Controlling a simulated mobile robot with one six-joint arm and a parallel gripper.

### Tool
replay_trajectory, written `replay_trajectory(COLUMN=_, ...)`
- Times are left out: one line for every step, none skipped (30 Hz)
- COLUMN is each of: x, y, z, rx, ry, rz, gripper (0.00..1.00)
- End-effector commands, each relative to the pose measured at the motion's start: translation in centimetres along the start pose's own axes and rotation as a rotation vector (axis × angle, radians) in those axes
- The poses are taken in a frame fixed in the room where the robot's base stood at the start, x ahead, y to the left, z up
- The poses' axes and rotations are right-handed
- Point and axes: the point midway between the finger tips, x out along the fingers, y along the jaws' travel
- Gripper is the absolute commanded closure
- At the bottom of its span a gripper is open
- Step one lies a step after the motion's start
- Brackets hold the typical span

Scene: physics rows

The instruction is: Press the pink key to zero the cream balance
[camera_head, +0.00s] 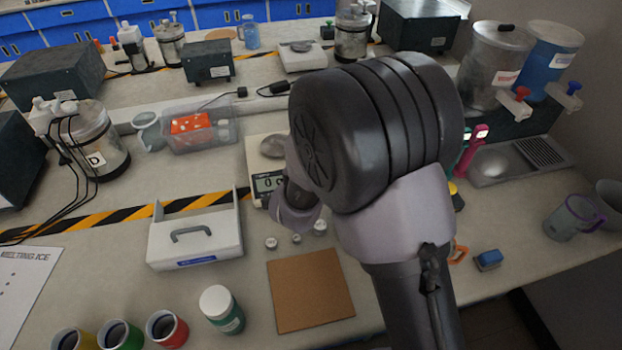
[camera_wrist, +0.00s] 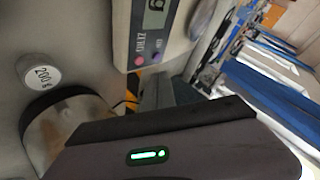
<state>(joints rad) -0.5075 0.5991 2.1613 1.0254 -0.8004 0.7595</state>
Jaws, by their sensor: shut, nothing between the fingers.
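The cream balance (camera_head: 256,153) stands on the bench, partly hidden behind my arm in the head view. It has a round metal pan and a lit display (camera_head: 268,183). In the wrist view the balance (camera_wrist: 172,22) is at the top, with the pink key (camera_wrist: 138,61) and a dark purple key (camera_wrist: 157,50) on its front panel. My gripper (camera_wrist: 160,120) fills the bottom of the wrist view, shut and empty. The pink key shows uncovered, with a gap in the picture between it and my gripper. My arm hides the fingertips in the head view.
Several small metal weights stand before the balance, one marked 200 g (camera_wrist: 38,72). A brown mat (camera_head: 310,290), a white handled box (camera_head: 195,240) and a green-labelled jar (camera_head: 222,310) are nearer. A clear bin (camera_head: 200,135) stands left of the balance; a sink (camera_head: 490,165) lies right.

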Motion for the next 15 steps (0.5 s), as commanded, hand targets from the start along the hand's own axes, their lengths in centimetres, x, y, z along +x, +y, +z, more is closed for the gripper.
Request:
replay_trajectory(x=-0.5, y=-0.5, z=-0.4, rx=0.0, ry=0.0, rz=-0.001, gripper=1.0)
replay_trajectory(x=-0.8, y=-0.7, z=-0.6, rx=0.0, ry=0.0, rz=-0.001, gripper=1.0)
replay_trajectory(x=-1.0, y=-0.9, z=-0.8, rx=-0.001, ry=0.0, rz=-0.002, gripper=1.0)
replay_trajectory(x=-1.2, y=-1.1, z=-1.0, rx=-0.001, ry=0.0, rz=-0.002, gripper=1.0)
replay_trajectory(x=-1.5, y=-1.2, z=-1.1, rx=-0.001, ry=0.0, rz=-0.002, gripper=1.0)
replay_trajectory(x=-1.7, y=-1.4, z=-1.3, rx=-0.001, ry=0.0, rz=-0.002, gripper=1.0)
replay_trajectory(x=-1.9, y=-1.5, z=-1.4, rx=-0.001, ry=0.0, rz=-0.001, gripper=1.0)
replay_trajectory(x=-2.0, y=-1.6, z=-1.5, rx=-0.001, ry=0.0, rz=-0.001, gripper=1.0)
replay_trajectory(x=-2.1, y=-1.6, z=-1.6, rx=-0.001, ry=0.0, rz=0.0, gripper=1.0)
replay_trajectory(x=-2.1, y=-1.6, z=-1.6, rx=-0.001, ry=0.0, rz=0.0, gripper=1.0)
replay_trajectory(x=-2.1, y=-1.6, z=-1.5, rx=-0.001, ry=0.0, rz=0.0, gripper=1.0)
replay_trajectory(x=-2.1, y=-1.5, z=-1.5, rx=-0.001, ry=0.0, rz=0.0, gripper=1.0)
replay_trajectory(x=-2.1, y=-1.5, z=-1.5, rx=-0.001, ry=0.0, rz=0.0, gripper=1.0)
replay_trajectory(x=-2.1, y=-1.5, z=-1.5, rx=-0.001, ry=0.0, rz=0.0, gripper=1.0)
replay_trajectory(x=-2.0, y=-1.5, z=-1.5, rx=-0.001, ry=0.0, rz=0.0, gripper=1.0)
